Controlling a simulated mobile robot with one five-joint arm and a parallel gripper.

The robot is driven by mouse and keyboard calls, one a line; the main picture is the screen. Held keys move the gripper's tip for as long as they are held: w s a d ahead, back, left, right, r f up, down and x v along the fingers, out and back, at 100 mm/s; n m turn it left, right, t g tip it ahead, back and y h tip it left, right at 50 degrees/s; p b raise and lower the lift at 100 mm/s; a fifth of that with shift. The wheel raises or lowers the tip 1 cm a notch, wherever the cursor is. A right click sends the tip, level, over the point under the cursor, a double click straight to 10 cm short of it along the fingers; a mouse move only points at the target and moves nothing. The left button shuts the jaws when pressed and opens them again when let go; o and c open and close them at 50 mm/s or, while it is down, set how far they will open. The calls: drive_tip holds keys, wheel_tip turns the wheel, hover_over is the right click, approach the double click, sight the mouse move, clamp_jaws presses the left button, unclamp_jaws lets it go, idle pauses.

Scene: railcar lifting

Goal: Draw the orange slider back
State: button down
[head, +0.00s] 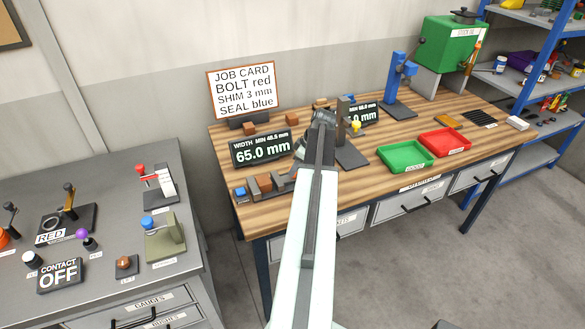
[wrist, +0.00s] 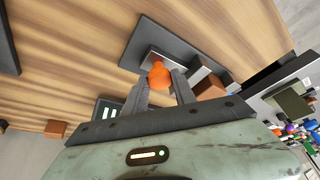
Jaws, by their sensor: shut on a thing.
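The orange slider (wrist: 158,74) shows in the wrist view as a rounded orange knob over a pale grey strip on a dark base plate (wrist: 140,50). My gripper (wrist: 163,84) has one finger on each side of the knob and is shut on it. In the head view my arm's end (head: 322,122) is over the wooden bench, behind the 65.0 mm display (head: 262,148). My arm hides the orange slider and the fingertips there.
A dark upright stand (head: 344,125) is close on the right. Green (head: 405,156) and red (head: 444,142) trays sit farther right. A job card (head: 242,90) stands behind.

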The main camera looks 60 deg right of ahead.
drive_tip(key=shift+s+d, duration=0.15)
drive_tip(key=shift+d, duration=0.05)
drive_tip(key=c, duration=1)
unclamp_jaws()
drive_tip(key=shift+c, duration=0.2)
drive_tip(key=p+v, duration=0.7)
drive_tip(key=shift+r, duration=0.4)
drive_tip(key=shift+s, duration=0.15)
